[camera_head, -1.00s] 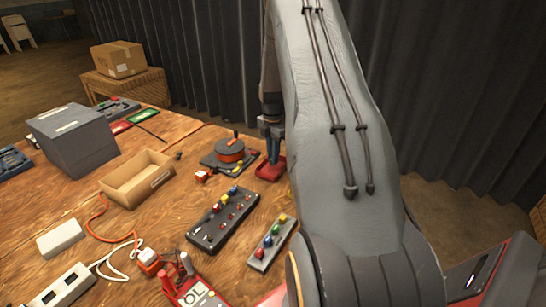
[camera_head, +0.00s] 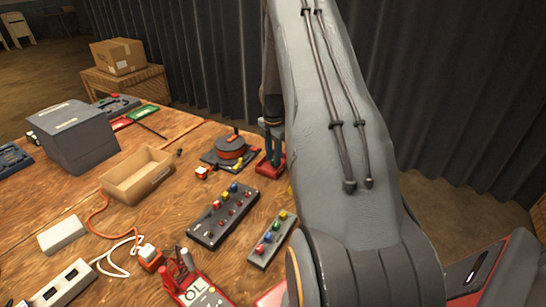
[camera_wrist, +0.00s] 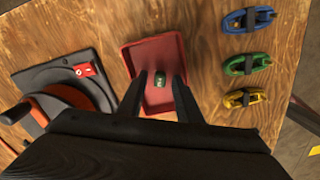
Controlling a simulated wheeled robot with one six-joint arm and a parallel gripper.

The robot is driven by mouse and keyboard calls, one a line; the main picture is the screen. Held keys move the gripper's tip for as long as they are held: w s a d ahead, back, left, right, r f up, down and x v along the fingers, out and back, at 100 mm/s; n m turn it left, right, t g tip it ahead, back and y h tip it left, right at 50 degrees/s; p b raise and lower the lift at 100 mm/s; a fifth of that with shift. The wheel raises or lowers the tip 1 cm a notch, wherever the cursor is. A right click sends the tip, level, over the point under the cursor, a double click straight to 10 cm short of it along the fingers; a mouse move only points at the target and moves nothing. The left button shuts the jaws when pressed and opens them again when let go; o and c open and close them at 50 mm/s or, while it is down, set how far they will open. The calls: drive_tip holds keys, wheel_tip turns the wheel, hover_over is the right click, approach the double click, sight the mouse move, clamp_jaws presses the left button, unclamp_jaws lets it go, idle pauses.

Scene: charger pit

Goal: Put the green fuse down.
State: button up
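The green fuse (camera_wrist: 160,78) lies in the red tray (camera_wrist: 153,53), in the wrist view. My gripper (camera_wrist: 160,76) is open above the tray. Its two dark fingers stand on either side of the fuse, with a visible gap on each side. In the head view my gripper (camera_head: 272,152) is over the red tray (camera_head: 268,170), partly behind my arm. The fuse cannot be made out there.
A black fuse panel (camera_head: 207,232), a grey rack (camera_head: 262,259) and an open cardboard box (camera_head: 133,188) are nearby.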

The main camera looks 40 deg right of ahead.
sight(273, 160)
wheel_tip(273, 160, up, 12)
drive_tip(key=b, duration=0.2)
drive_tip(key=s+a+r+m, duration=0.1)
drive_tip(key=s+a+m, duration=0.35)
drive_tip(key=a, duration=0.55)
drive_tip(key=s+a+r+m, duration=0.25)
drive_tip(key=a+m, duration=0.25)
drive_tip(key=a, duration=0.5)
drive_tip(key=s+a+f+m, duration=0.2)
drive_tip(key=s+a+m, duration=0.6)
drive_tip(key=s+a, duration=0.4)
drive_tip(key=s, duration=0.3)
drive_tip(key=shift+s+a+t, duration=0.25)
drive_tip(key=shift+s+t, duration=0.05)
drive_tip(key=shift+s, duration=0.1)
